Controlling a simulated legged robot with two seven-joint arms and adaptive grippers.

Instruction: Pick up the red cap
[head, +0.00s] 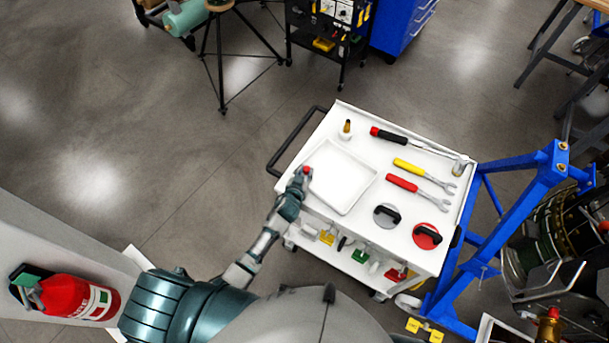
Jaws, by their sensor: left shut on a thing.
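The red cap (306,169) shows as a small red spot at the fingertips of my left gripper (304,174). The gripper is shut on it, and its fingers hide part of it. Gripper and cap are at the left edge of the white tray (362,195) on the white cart (420,200). I cannot tell whether the cap touches the tray or is held above it. My right gripper is not in view.
On the cart lie a red-and-black tool (388,136), yellow (408,167) and red (402,183) wrenches, grey (386,215) and red (427,236) discs with black handles, and a small brass-topped item (346,128). A blue stand (520,180) borders the cart's right side.

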